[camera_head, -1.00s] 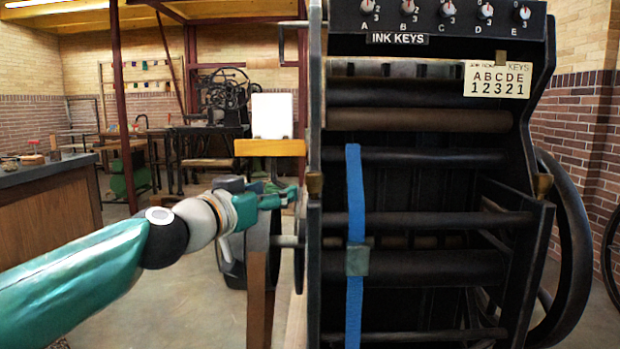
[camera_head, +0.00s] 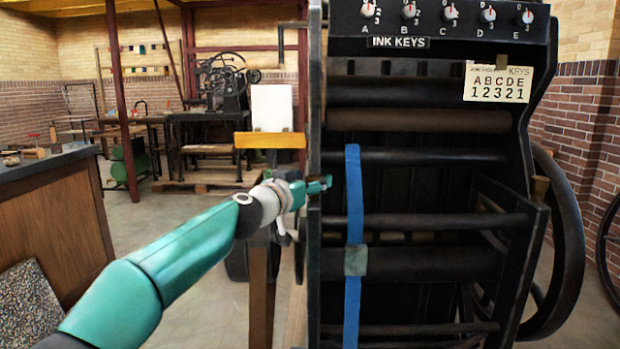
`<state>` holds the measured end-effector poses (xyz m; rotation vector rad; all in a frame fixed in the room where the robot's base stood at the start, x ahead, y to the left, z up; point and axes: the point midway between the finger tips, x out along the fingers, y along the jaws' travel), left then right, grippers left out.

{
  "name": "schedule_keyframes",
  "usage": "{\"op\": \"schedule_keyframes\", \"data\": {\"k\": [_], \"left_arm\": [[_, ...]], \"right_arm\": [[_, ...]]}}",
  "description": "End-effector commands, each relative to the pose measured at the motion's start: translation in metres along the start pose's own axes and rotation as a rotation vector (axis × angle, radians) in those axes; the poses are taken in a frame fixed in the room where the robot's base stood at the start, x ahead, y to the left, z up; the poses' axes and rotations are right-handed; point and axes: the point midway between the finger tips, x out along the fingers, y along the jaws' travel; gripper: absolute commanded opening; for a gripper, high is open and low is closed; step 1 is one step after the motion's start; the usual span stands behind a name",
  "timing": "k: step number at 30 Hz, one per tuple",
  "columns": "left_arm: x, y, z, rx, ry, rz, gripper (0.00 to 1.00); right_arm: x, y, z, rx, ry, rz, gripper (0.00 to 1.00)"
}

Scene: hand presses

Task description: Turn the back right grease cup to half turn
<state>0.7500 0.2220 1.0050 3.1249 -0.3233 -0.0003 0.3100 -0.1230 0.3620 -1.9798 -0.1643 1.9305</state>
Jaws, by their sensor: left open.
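Small brass-coloured cups sit on the press frame. One cup (camera_head: 540,188) shows on the right side frame, upright. The one on the left side frame, at the same height, is now mostly hidden behind my left gripper. I cannot tell from this view which cup is the back right one. My left gripper (camera_head: 322,185) reaches in from the left, its green fingers at the left side frame of the press (camera_head: 400,180). They are open, small and seen nearly edge on; I cannot tell whether they touch the cup. My right gripper is out of view.
A blue strap (camera_head: 353,250) hangs down the rollers. Ink key dials (camera_head: 449,13) and a card (camera_head: 497,83) are above. A yellow wooden board (camera_head: 270,140) with white paper stands left of the press. A large black wheel (camera_head: 572,250) is at right. A workbench (camera_head: 55,215) stands at left.

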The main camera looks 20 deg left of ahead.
Motion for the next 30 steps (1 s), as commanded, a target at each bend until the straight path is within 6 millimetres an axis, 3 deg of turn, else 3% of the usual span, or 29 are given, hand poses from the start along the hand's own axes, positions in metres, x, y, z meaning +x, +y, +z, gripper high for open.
{"op": "schedule_keyframes", "data": {"k": [4,15,30], "left_arm": [[0.000,0.000,0.000,0.000,0.000,0.000,0.65],[0.000,0.000,0.000,0.000,0.000,0.000,0.07],[0.000,-0.003,0.000,0.000,0.001,0.133,0.07]], "right_arm": [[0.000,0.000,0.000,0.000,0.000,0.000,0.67],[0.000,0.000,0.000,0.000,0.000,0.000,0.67],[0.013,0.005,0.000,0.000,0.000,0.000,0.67]]}}
